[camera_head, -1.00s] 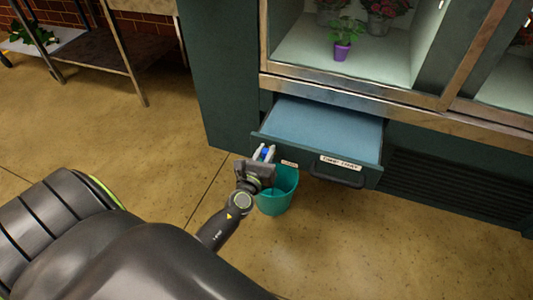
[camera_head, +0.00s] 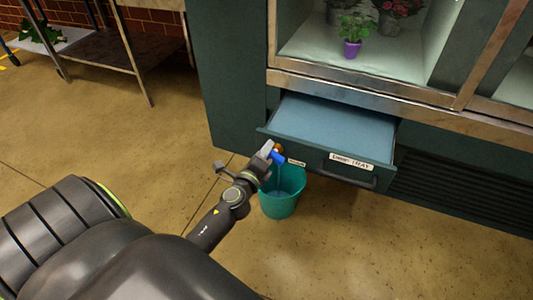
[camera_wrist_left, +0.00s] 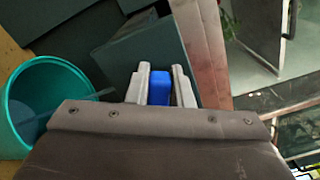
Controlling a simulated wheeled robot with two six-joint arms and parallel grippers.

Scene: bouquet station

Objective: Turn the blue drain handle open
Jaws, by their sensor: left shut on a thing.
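The blue drain handle (camera_head: 278,157) sits on the front of the pulled-out drip tray drawer (camera_head: 340,130), beside a brass-coloured fitting. My left gripper (camera_head: 269,151) is shut on the handle and is rolled to one side. In the left wrist view the blue handle (camera_wrist_left: 160,88) lies between the two pale fingers (camera_wrist_left: 160,85). A thin stream of water runs from the drain into the teal bucket (camera_head: 282,203), which stands on the floor below. The bucket also shows at the left of the wrist view (camera_wrist_left: 14,112). My right gripper is not in view.
The green cabinet (camera_head: 235,80) rises behind the drawer, with a purple flower pot (camera_head: 352,49) on its shelf. The drawer's pull (camera_head: 349,177) sticks out right of the drain. A metal table (camera_head: 150,48) stands at the back left. The floor at left is clear.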

